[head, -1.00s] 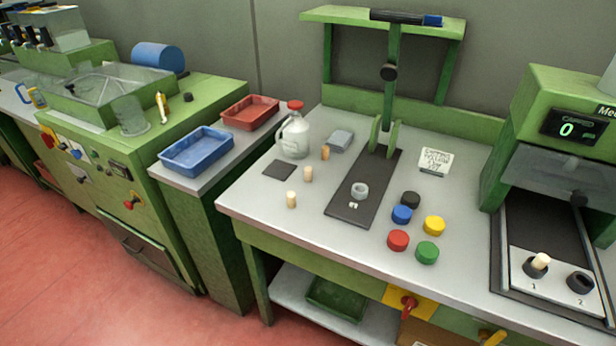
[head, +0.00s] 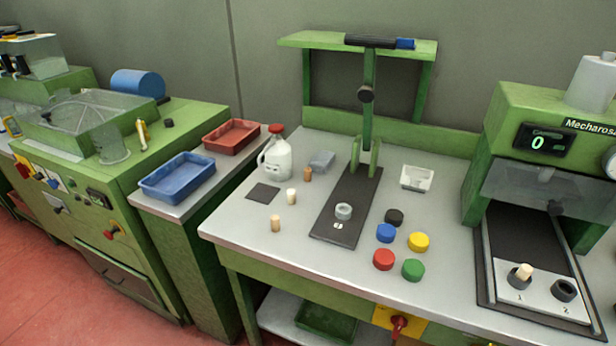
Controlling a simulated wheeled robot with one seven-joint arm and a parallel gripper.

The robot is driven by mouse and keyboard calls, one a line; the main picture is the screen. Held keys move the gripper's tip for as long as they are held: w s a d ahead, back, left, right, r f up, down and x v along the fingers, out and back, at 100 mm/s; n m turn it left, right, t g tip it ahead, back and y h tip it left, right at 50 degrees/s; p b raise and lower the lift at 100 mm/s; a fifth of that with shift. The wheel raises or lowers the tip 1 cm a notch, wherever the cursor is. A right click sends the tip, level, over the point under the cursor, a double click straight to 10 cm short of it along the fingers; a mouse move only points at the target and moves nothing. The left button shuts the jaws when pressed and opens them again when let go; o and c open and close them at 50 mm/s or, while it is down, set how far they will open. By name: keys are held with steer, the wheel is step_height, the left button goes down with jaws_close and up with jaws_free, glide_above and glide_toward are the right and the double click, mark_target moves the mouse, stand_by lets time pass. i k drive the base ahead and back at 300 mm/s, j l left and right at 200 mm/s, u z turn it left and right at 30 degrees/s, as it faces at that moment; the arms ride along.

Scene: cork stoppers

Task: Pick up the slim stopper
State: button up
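Three small upright stoppers stand on the grey bench left of the dark press plate. A tan stopper (head: 275,224) is nearest the front edge. A paler, whitish stopper (head: 291,196) stands behind it. A darker brown stopper (head: 308,174) stands farthest back, near the white jug. Another pale stopper (head: 523,272) sits in the dark socket marked 1 of the machine at the right. They are small in the picture, and I cannot tell for certain which is the slim one. My gripper is not in view.
A white jug (head: 276,158) with a red cap and a dark square mat (head: 263,193) lie close to the stoppers. The press plate (head: 335,231) carries a grey ring (head: 344,211). Several coloured caps stand right of it. The bench's front-left corner is clear.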

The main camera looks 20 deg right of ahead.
mark_target(291, 194)
steer(key=j+z, duration=0.2)
steer(key=z, duration=0.2)
steer(key=i+j+z, duration=0.1)
steer(key=z, duration=0.3)
steer(key=j+z, duration=0.3)
steer(key=j, duration=0.75)
steer(key=j+z, duration=0.3)
steer(key=j, duration=1.35)
steer(key=k+j, duration=0.15)
steer(key=j, duration=1.1)
steer(key=i+l, duration=0.3)
steer(key=l, duration=0.2)
